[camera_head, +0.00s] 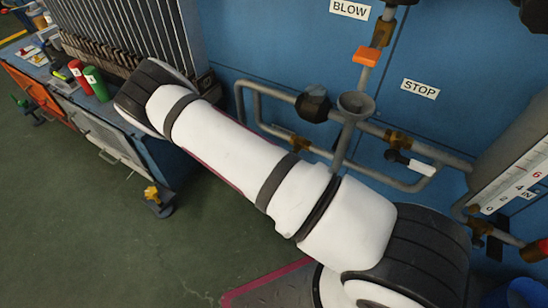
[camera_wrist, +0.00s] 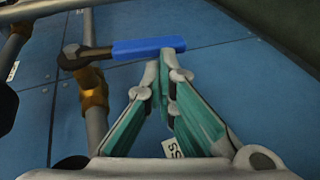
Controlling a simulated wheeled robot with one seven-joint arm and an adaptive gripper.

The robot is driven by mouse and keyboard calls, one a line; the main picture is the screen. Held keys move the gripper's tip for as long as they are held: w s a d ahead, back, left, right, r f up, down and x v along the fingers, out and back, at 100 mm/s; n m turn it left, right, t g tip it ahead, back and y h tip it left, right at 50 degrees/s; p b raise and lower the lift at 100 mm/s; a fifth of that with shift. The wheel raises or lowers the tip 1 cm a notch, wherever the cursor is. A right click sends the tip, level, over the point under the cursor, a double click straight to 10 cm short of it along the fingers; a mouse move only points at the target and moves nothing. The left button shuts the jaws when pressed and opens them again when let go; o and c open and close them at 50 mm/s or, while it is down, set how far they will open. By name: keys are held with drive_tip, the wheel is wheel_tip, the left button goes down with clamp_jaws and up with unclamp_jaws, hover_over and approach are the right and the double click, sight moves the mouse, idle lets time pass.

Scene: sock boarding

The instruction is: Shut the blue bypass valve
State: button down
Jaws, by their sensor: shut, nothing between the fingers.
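The blue bypass valve's lever handle (camera_wrist: 148,47) shows in the wrist view, near the top centre. It joins a dark metal arm above a brass valve body (camera_wrist: 94,90) on a grey pipe (camera_wrist: 96,128). The lever points right, across the pipe's run in the picture. My gripper (camera_wrist: 164,58) is shut and empty, with its fingertips at the lever's right end. They overlap the lever in the picture; whether they touch it I cannot tell. The head view shows neither my gripper nor the blue lever.
In the head view, a blue panel carries grey pipes (camera_head: 258,112), an orange-handled valve (camera_head: 368,55), a white-handled valve (camera_head: 415,165) and a black knob (camera_head: 313,103). A scale gauge (camera_head: 520,175) is at right. A bench with red and green cans (camera_head: 95,84) stands at left.

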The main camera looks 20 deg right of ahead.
drive_tip(key=shift+s+d+f, duration=0.2)
drive_tip(key=shift+s, duration=0.1)
idle(0.4)
